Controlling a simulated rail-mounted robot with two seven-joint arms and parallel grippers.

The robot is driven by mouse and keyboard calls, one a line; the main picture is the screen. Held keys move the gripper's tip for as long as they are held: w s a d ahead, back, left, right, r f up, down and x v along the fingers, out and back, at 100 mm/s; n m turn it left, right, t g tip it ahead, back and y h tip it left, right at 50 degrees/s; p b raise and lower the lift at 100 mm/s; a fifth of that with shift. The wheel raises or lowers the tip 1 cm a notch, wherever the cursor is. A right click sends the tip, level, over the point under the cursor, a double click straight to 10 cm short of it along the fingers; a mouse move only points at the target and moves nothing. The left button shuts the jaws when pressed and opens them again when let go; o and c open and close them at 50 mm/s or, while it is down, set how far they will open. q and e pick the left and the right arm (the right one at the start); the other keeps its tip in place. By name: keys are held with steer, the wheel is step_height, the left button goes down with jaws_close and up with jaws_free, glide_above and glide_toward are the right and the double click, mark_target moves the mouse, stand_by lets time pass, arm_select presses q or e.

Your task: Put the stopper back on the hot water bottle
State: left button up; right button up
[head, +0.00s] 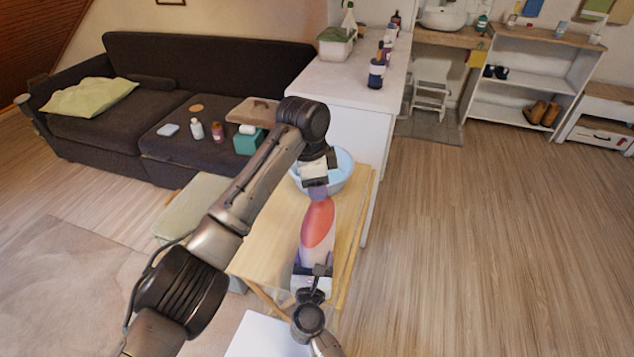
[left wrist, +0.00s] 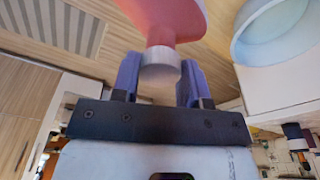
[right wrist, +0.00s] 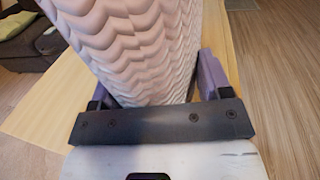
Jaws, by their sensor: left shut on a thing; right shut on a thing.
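The hot water bottle (head: 317,222) is red on its upper front and pale towards its lower end. It is held over the wooden table, with its neck pointing away from me. My right gripper (head: 313,280) is shut on its lower end; the ribbed pale body (right wrist: 140,50) fills the right wrist view between the fingers. My left gripper (head: 318,190) is at the neck end. In the left wrist view, its purple fingers are shut on the grey round stopper (left wrist: 160,70), which sits against the pink neck (left wrist: 160,38). Whether it is fully seated cannot be seen.
A light blue basin (head: 342,172) stands on the wooden table (head: 262,240), just beyond the left gripper. A white counter (head: 345,78) with bottles is behind. A dark sofa (head: 200,70) with small items is at the left. The floor at right is clear.

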arm_select(q)
steer(key=shift+f, duration=0.6)
arm_select(e)
steer(key=c, duration=0.4)
arm_select(q)
steer(key=m, duration=0.6)
steer(key=shift+w+g, duration=0.15)
steer(key=shift+g, duration=0.25)
arm_select(e)
steer(key=shift+c, duration=0.2)
arm_select(q)
steer(key=m, duration=0.6)
steer(key=shift+d+m+g+y, duration=0.1)
steer(key=shift+m+g+y, duration=0.3)
steer(key=m, duration=0.4)
steer(key=shift+d+m+y, duration=0.1)
steer(key=shift+m+y, duration=0.2)
steer(key=m, duration=0.5)
steer(key=shift+y, duration=0.3)
